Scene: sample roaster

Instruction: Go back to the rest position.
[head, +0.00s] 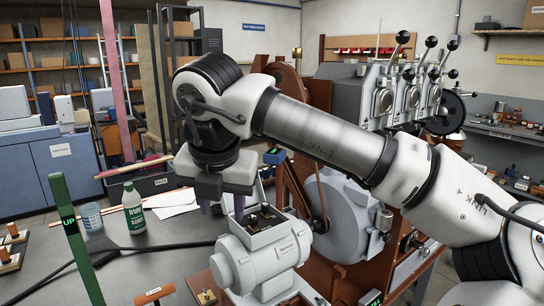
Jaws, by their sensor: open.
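My gripper (223,208) points down in the left middle of the head view, with its two fingers spread and nothing visible between them. It appears just left of and above the open terminal box of a grey motor (268,262). I cannot tell whether the fingers touch anything. My white and grey arm (320,132) reaches across from the lower right, with its wrist raised above the bench (150,262).
A green-labelled bottle (133,212) and a blue-white tub (92,217) stand left of my gripper. A green post (76,240) marked UP rises at the left. The roaster drum (340,215) stands behind and right of the motor. A black cable crosses the bench.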

